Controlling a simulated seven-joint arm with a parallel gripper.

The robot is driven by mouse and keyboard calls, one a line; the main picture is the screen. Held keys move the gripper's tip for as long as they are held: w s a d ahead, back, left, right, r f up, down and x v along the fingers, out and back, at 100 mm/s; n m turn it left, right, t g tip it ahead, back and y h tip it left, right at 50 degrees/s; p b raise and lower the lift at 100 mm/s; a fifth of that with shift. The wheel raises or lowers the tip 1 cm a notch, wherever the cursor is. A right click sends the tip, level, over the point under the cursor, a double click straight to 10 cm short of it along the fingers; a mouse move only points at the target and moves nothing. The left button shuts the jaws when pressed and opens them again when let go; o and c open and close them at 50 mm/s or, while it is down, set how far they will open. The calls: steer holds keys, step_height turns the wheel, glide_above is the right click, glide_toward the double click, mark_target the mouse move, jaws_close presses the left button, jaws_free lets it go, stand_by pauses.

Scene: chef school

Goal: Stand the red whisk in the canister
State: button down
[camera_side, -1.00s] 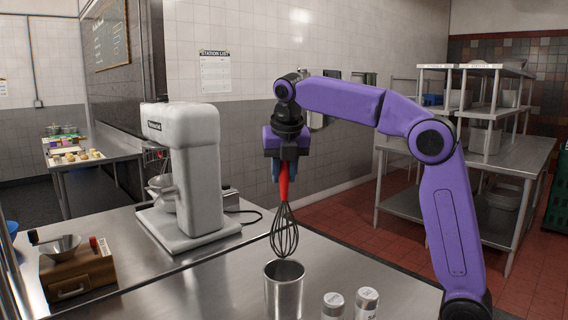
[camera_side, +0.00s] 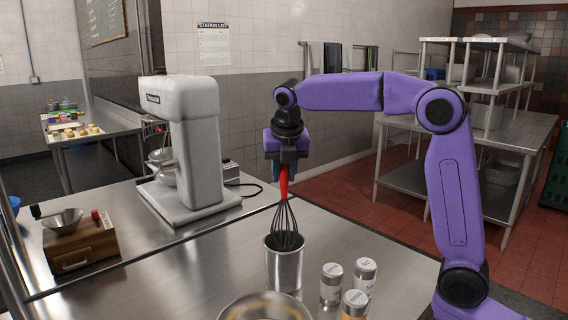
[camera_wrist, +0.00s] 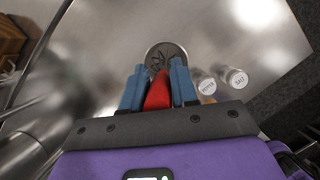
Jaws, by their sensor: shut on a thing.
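The red whisk has a red handle (camera_side: 284,181) and dark wire loops (camera_side: 285,222) that point down. My gripper (camera_side: 284,166) is shut on the handle, which also shows between the blue fingers (camera_wrist: 157,92) in the wrist view. The steel canister (camera_side: 284,268) stands upright on the counter below the gripper. The lower end of the wire loops is hidden behind the canister's front wall, inside its mouth. In the wrist view the loops show within the round canister (camera_wrist: 180,52). The handle is above the rim.
Several shakers, one silver (camera_side: 331,284) and one orange-labelled (camera_side: 355,303), stand just right of the canister. A bowl rim (camera_side: 262,300) shows at the front edge. Counter behind the canister is clear.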

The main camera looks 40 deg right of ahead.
mark_target(284, 184)
steer(key=shift+f, duration=1.75)
steer(key=c, duration=0.8)
jaws_free()
steer(key=v, duration=1.7)
steer(key=shift+s+r, duration=0.15)
